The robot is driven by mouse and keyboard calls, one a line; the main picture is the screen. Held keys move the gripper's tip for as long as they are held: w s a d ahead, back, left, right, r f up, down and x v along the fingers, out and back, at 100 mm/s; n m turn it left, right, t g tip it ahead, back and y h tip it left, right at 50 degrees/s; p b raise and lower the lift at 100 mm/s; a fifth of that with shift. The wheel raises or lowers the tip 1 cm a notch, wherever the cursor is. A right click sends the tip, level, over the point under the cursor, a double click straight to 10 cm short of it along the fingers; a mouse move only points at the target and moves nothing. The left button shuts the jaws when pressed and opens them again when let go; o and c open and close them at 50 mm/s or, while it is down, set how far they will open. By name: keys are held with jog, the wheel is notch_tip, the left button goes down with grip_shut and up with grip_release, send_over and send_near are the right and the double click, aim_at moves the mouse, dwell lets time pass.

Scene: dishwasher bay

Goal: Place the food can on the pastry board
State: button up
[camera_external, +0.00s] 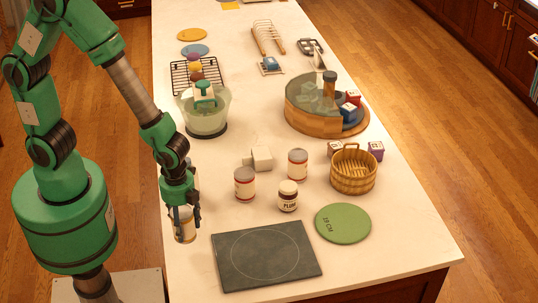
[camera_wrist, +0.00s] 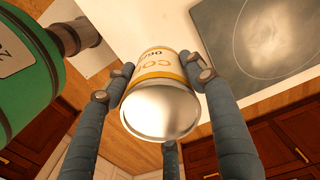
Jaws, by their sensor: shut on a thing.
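The food can (camera_external: 183,228) has a pale label with yellow bands and bare metal ends. My gripper (camera_external: 181,212) is shut on it at the counter's left edge, left of the pastry board. In the wrist view the can (camera_wrist: 160,95) sits between my gripper's fingers (camera_wrist: 164,92), with its silver end towards the camera and its lettering partly hidden. The pastry board (camera_external: 298,272) is a dark slab with a thin circle, lying bare at the counter's near end. Its corner also shows in the wrist view (camera_wrist: 235,60), apart from the can.
Two cans with red-and-white labels (camera_external: 245,186) (camera_external: 298,165) and a plum jar (camera_external: 288,197) stand behind the board. A green round mat (camera_external: 343,223) lies to its right, with a wooden basket (camera_external: 353,172) behind. A glass bowl (camera_external: 206,118) stands farther back.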

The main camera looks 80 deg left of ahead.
jog(key=shift+w, duration=0.1)
send_over(236, 258)
jog(key=shift+f, duration=0.7)
jog(key=shift+f, duration=0.15)
dwell(0.4)
jog(key=shift+f, duration=1.6)
jog(key=shift+f, duration=0.2)
jog(key=o, duration=1.6)
jog(key=shift+r, duration=0.15)
notch_tip(236, 258, up, 12)
